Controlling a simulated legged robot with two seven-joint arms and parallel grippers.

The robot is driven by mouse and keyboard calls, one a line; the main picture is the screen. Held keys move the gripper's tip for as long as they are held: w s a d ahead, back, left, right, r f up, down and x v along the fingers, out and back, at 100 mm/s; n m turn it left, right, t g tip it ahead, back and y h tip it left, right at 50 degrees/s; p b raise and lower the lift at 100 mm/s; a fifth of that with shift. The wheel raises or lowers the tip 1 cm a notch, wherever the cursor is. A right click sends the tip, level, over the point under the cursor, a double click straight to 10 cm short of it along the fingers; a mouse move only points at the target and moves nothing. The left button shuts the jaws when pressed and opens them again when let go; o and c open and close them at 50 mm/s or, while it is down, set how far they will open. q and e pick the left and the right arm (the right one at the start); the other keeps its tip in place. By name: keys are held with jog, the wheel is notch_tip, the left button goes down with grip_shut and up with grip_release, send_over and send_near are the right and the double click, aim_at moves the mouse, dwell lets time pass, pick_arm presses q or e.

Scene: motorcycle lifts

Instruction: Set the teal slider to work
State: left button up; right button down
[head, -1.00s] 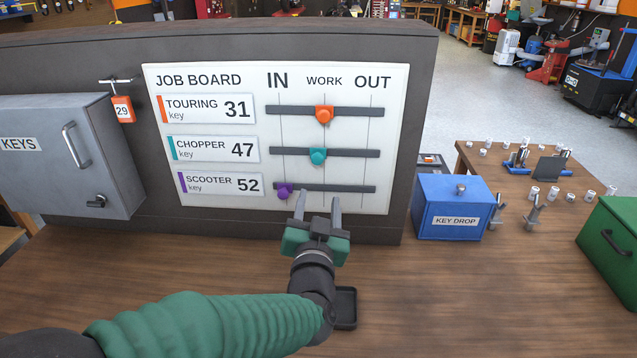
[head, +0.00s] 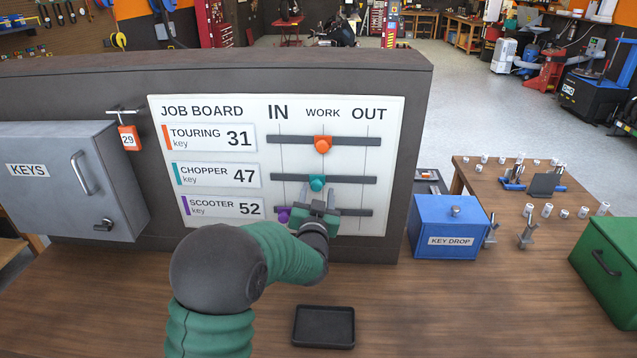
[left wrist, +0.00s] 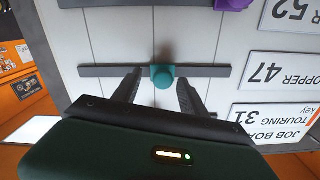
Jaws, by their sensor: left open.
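The teal slider (head: 317,182) is on the middle rail of the job board (head: 390,112), in the Chopper row. It sits close to the WORK line, seemingly slightly on its IN side. In the left wrist view, turned upside down, the teal slider (left wrist: 162,77) shows between the fingertips, with gaps on both sides. My left gripper (head: 318,190) is open, its fingers pointing at the board on either side of the slider. My right gripper is not in view.
The orange slider (head: 323,145) sits above on WORK; the purple slider (head: 284,214) sits below near IN, beside my gripper. A grey key cabinet (head: 60,185) is left, a blue key drop box (head: 447,225) right. A black tray (head: 323,327) lies on the bench.

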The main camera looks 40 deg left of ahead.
aim_at(315, 190)
pick_arm(q)
jog(key=x, duration=0.2)
jog(key=shift+w+a, duration=0.1)
jog(key=shift+a, duration=0.3)
jog(key=shift+w+a+f, duration=0.1)
jog(key=shift+a, duration=0.2)
jog(key=shift+d, duration=0.15)
jog(key=shift+c, duration=0.5)
jog(key=shift+d, duration=0.2)
jog(key=c, duration=1)
jog(key=shift+a, duration=0.1)
